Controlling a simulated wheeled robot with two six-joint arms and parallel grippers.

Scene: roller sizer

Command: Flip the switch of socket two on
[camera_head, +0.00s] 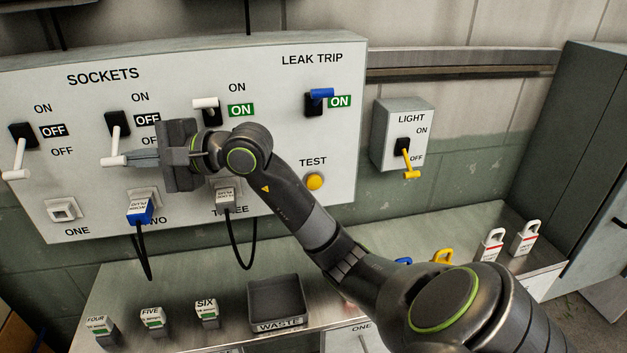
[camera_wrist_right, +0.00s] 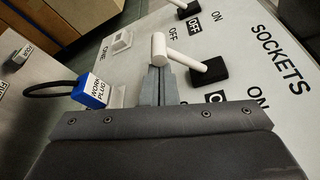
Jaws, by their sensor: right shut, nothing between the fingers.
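The socket two switch (camera_head: 116,127) is a black base with a white lever. Its lever hangs down towards OFF, and the dark OFF indicator beside it shows. My right gripper (camera_head: 132,159) is shut and empty, its fingertips at the white crossbar end of that lever (camera_head: 113,161). In the right wrist view the closed fingertips (camera_wrist_right: 158,72) lie just below the white lever end (camera_wrist_right: 159,47); I cannot tell if they touch. The switch's black base (camera_wrist_right: 209,70) is also there. A blue work plug (camera_head: 139,211) sits in socket two's outlet. My left gripper is out of view.
The socket one lever (camera_head: 19,160) is down at OFF on the left. The socket three lever (camera_head: 206,103) is up with a green ON. The leak trip lever (camera_head: 321,93) is at ON. A waste tray (camera_head: 277,303) and several plugs stand on the bench below.

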